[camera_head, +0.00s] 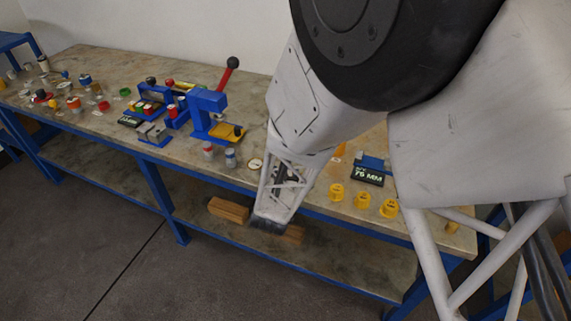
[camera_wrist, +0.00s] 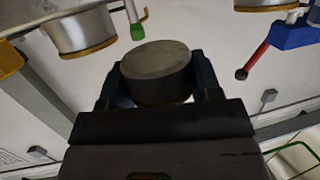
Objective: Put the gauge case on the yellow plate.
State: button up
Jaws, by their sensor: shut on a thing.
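In the wrist view my gripper (camera_wrist: 152,88) is shut on a short, round, grey cylinder, which I take for the gauge case (camera_wrist: 158,68); its flat round face shows. In the head view my gripper (camera_head: 267,224) hangs low in front of the bench edge, and the held case cannot be made out there. The yellow plate (camera_head: 232,135) is at the foot of the blue press with a red lever, on the bench to the left of my gripper. The case is apart from the plate.
The blue press (camera_head: 207,103) stands on the bench (camera_head: 180,62). Small cans and a round, pale, gold-rimmed piece (camera_head: 255,164) lie near the front edge. Yellow cups (camera_head: 362,200) and a 75 MM sign (camera_head: 367,176) are at right. Wooden blocks (camera_head: 228,210) lie on the lower shelf.

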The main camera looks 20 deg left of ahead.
jog(key=shift+w+a+f, duration=0.15)
jog(key=shift+w+a, duration=0.95)
jog(key=shift+w, duration=0.25)
jog(key=shift+w, duration=0.1)
jog(key=shift+w+a, duration=0.4)
jog(key=shift+w, duration=0.05)
jog(key=shift+w+a+f, duration=0.1)
jog(key=shift+w+f, duration=0.05)
jog(key=shift+f, duration=1.5)
jog(key=shift+f, duration=0.15)
jog(key=o, duration=1)
jog(key=shift+o, duration=0.2)
